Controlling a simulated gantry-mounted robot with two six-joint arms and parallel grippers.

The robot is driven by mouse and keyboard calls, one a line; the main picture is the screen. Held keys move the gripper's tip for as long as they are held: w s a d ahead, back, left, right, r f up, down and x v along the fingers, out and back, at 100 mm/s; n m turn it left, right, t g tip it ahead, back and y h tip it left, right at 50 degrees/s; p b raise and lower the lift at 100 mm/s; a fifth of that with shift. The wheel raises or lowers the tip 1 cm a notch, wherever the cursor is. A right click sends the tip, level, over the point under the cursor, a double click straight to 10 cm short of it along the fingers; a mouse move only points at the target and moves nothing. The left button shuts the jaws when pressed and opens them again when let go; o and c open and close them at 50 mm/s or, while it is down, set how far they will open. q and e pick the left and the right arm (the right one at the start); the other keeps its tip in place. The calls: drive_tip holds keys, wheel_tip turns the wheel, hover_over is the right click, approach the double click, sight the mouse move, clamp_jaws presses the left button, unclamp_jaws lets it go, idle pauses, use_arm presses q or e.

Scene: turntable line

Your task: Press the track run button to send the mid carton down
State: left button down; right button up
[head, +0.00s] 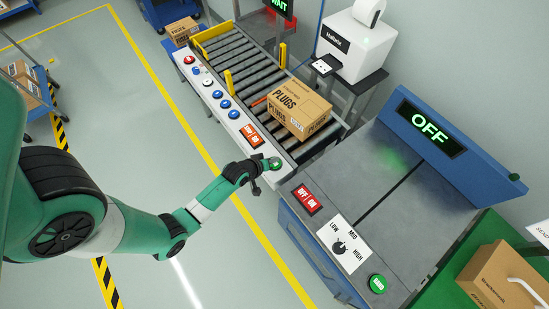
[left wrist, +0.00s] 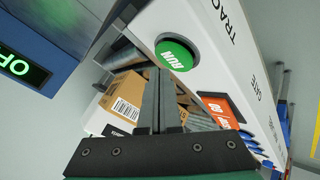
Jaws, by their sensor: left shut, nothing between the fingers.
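The green RUN button (head: 276,164) sits at the near end of the white track control panel (head: 226,106). It also shows in the left wrist view (left wrist: 177,54), with its label readable. My left gripper (head: 262,170) is shut and empty, its tips close beside the button. In the left wrist view the fingers (left wrist: 157,74) end near the button's edge; I cannot tell whether they touch it. A carton marked PLUGS (head: 298,108) rests on the near part of the roller track (head: 237,59). My right gripper is not in view.
A grey-topped blue machine stands at right with an OFF display (head: 431,129), a LOW/MID/HIGH dial (head: 342,245) and another green button (head: 377,284). A label printer (head: 355,45) stands behind the track.

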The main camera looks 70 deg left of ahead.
use_arm(q)
drive_tip(key=shift+f, duration=0.15)
idle(0.7)
drive_tip(key=shift+f+b, duration=0.3)
drive_tip(key=shift+f+b, duration=0.4)
drive_tip(key=shift+f, duration=0.15)
idle(0.6)
drive_tip(key=shift+r, duration=0.15)
drive_tip(key=shift+r+p, duration=0.8)
drive_tip(key=shift+p, duration=0.2)
wheel_tip(320, 180, up, 5)
drive_tip(key=p, duration=0.5)
drive_tip(key=shift+r, duration=0.1)
